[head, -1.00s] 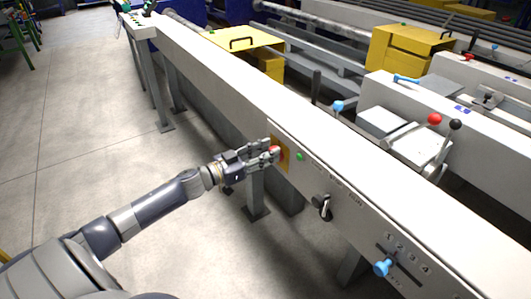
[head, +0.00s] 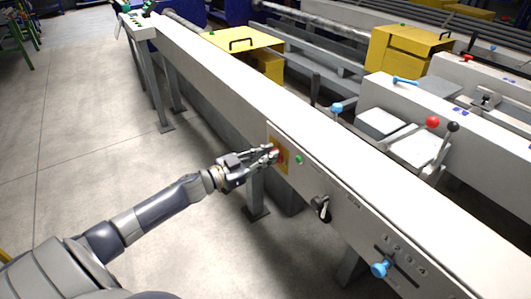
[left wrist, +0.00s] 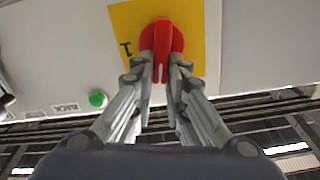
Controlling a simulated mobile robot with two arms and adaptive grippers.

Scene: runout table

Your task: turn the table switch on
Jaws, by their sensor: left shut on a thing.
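The table switch is a red rotary knob (left wrist: 163,42) on a yellow plate (left wrist: 121,19) with a "1" mark on it, seen in the left wrist view. In the head view the yellow plate (head: 284,162) sits on the side panel of the long white table, and the knob is mostly hidden by my fingers. My left gripper (head: 272,153) is at the knob; in the left wrist view its fingers (left wrist: 162,78) are closed around the knob's bar, one on each side. My right gripper is not in view.
Right of the plate on the panel (head: 350,210) are a green button (head: 298,160), a black-and-silver selector handle (head: 321,207) and a blue knob (head: 381,269) on a numbered slot. Levers with red (head: 432,121) and black knobs stand beyond. Floor at left is clear.

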